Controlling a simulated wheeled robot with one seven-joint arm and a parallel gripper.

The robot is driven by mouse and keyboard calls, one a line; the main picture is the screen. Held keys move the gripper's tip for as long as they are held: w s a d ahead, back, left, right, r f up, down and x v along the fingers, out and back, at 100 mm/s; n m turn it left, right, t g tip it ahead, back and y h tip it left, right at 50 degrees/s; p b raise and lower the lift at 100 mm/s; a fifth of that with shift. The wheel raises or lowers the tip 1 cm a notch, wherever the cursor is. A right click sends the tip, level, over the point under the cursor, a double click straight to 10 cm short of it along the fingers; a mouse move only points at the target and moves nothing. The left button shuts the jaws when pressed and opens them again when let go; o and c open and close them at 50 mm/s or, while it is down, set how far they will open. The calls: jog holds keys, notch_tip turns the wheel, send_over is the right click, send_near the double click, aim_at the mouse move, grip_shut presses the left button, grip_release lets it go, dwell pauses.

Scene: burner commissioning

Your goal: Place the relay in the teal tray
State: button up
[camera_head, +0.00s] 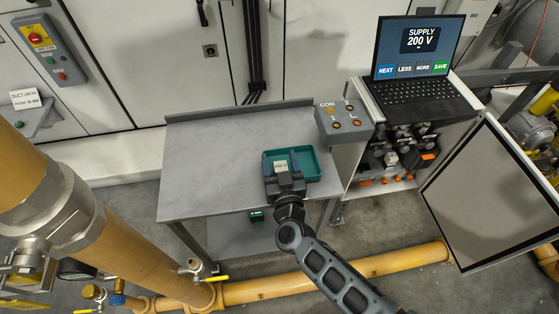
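The teal tray (310,161) sits on the grey metal table, near its front right part. A small dark block with a white label (281,165), which looks like the relay, shows at the tray's left half. My gripper (283,174) reaches in from the front, over the left half of the tray and right at the block. The gripper body hides the tray's front left part and the lower side of the block. I cannot tell whether the fingers are closed on the block or whether the block touches the tray floor.
The rest of the grey table (215,155) is bare. Beyond is an open cabinet (395,160) with a laptop (415,60) reading 200 V. A small dark box (257,216) sits below the tabletop. Yellow pipes (330,277) run in front.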

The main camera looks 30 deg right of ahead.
jog(key=shift+r, duration=0.15)
jog(key=v, duration=1.2)
jog(key=s+d+r+n+g+y, duration=0.1)
jog(key=s+d+r+y, duration=0.1)
jog(key=s+r, duration=0.8)
jog(key=s+d+r+n+g+y, duration=0.1)
jog(key=s+r+n+y, duration=0.1)
jog(key=s+r, duration=0.9)
jog(key=s+y, duration=0.1)
jog(key=s, duration=0.7)
jog(key=shift+d+n+y, duration=0.3)
jog(key=shift+d, duration=0.05)
